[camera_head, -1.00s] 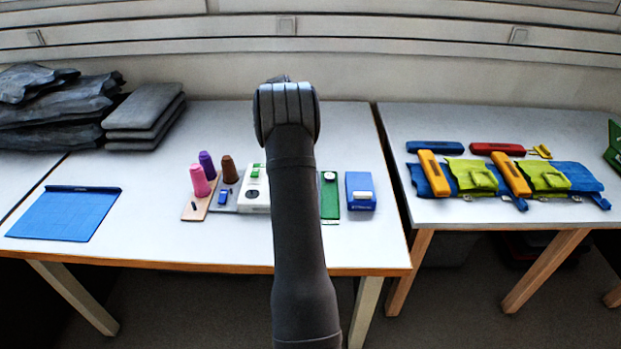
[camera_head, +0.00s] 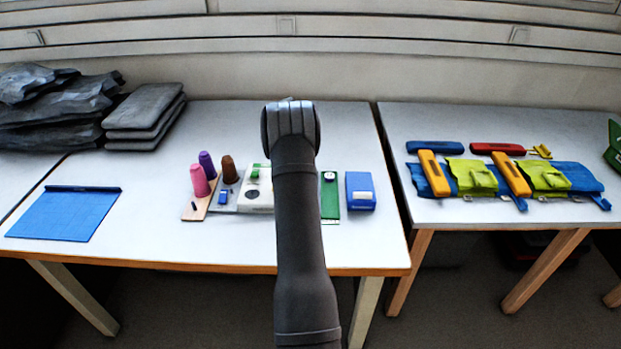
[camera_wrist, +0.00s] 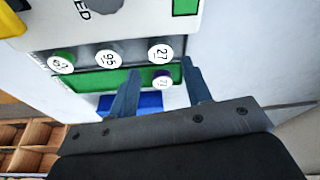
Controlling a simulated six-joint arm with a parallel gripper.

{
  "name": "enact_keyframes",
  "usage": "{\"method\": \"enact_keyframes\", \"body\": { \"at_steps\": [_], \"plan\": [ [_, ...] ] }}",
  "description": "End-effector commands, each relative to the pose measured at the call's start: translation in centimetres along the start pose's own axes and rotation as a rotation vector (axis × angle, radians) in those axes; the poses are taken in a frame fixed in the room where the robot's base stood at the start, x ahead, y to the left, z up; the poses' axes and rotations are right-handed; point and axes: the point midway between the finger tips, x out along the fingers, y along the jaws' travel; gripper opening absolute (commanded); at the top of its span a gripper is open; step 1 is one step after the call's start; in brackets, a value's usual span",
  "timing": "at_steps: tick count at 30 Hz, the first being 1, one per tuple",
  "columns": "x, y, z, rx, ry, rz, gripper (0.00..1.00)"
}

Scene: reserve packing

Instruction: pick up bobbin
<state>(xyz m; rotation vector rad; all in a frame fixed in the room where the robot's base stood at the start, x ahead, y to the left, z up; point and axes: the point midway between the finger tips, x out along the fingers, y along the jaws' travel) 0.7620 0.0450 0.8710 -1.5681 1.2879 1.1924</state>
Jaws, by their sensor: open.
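Several bobbins with white numbered tops show in the wrist view. The one marked 77 (camera_wrist: 161,82) has a purple edge and sits on a green strip, between the lines of my two fingers. The bobbins marked 27 (camera_wrist: 160,50), 95 (camera_wrist: 108,57) and 67 (camera_wrist: 61,63) stand in a row just beyond it. My gripper (camera_wrist: 161,68) is open and empty, and I cannot tell its height above the bobbins. In the head view my arm hides the fingers and part of the row. A white-topped bobbin (camera_head: 329,176) shows on the green board (camera_head: 330,205) right of my arm.
Pink (camera_head: 200,180), purple (camera_head: 207,164) and brown (camera_head: 229,169) cones stand left of my arm, next to a white device (camera_head: 255,199). A blue box (camera_head: 360,190) stands right of the green board. A wooden compartment tray (camera_wrist: 37,133) shows in the wrist view.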

Motion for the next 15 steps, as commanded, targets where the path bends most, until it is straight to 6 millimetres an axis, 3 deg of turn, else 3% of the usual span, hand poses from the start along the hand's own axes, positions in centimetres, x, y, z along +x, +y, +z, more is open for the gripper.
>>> {"method": "enact_keyframes", "body": {
  "at_steps": [5,15],
  "plan": [
    [0.8,0.0,-0.1,0.000,0.000,0.001,0.45],
    [5.3,0.0,-0.2,0.000,0.000,0.001,0.45]
  ]
}}
